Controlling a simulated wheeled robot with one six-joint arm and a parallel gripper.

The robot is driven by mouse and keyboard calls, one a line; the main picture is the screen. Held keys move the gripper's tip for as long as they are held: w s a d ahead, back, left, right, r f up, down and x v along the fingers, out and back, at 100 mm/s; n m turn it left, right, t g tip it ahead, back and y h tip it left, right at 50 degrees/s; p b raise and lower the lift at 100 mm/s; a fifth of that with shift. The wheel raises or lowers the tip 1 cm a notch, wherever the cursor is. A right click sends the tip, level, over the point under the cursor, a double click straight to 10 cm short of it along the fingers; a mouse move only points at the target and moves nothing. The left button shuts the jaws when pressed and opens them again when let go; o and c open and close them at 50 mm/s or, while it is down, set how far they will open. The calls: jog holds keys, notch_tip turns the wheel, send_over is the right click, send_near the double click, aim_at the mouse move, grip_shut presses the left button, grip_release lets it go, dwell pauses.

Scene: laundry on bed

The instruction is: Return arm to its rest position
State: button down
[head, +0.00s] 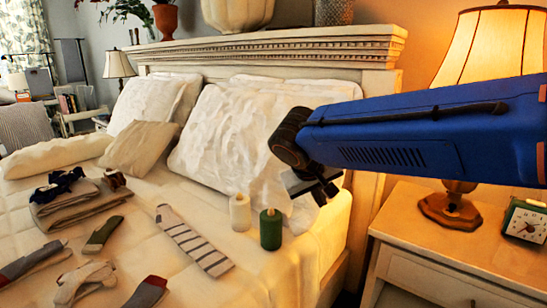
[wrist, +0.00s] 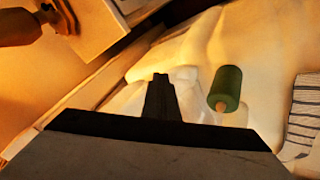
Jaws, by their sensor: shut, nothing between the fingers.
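My blue arm (head: 430,130) reaches in from the right in the head view, over the bed's right edge. My gripper (head: 325,192) hangs above the bed near the white pillow. In the wrist view my gripper (wrist: 162,85) shows as dark fingers closed together with nothing held. A green cylinder (head: 271,229) stands on the bed just below and left of the gripper; it also shows in the wrist view (wrist: 225,88), apart from the fingers. A white cylinder (head: 240,213) stands beside it in the head view.
A nightstand (head: 450,248) with a lit lamp (head: 490,45) and a green clock (head: 525,222) stands at right, under my arm. A striped sock (head: 190,240), other socks and folded cloths (head: 70,207) lie on the bed. The headboard (head: 260,50) rises behind the pillows.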

jog(key=s+d+f+m+g+y, duration=0.1)
jog(key=s+d+f, duration=0.1)
jog(key=s+d, duration=0.4)
jog(key=s+d+f+g+y, duration=0.1)
jog(key=s+d+f, duration=0.2)
jog(key=s+d, duration=0.3)
jog(key=s+d+f+m+y, duration=0.1)
jog(key=s+d+f, duration=0.1)
jog(key=s, duration=0.4)
jog(key=s+d+f, duration=0.3)
jog(key=s+f, duration=0.2)
jog(key=s, duration=0.1)
jog(key=shift+m+t+y, duration=0.3)
jog(key=shift+m+y, duration=0.1)
jog(key=shift+a, duration=0.15)
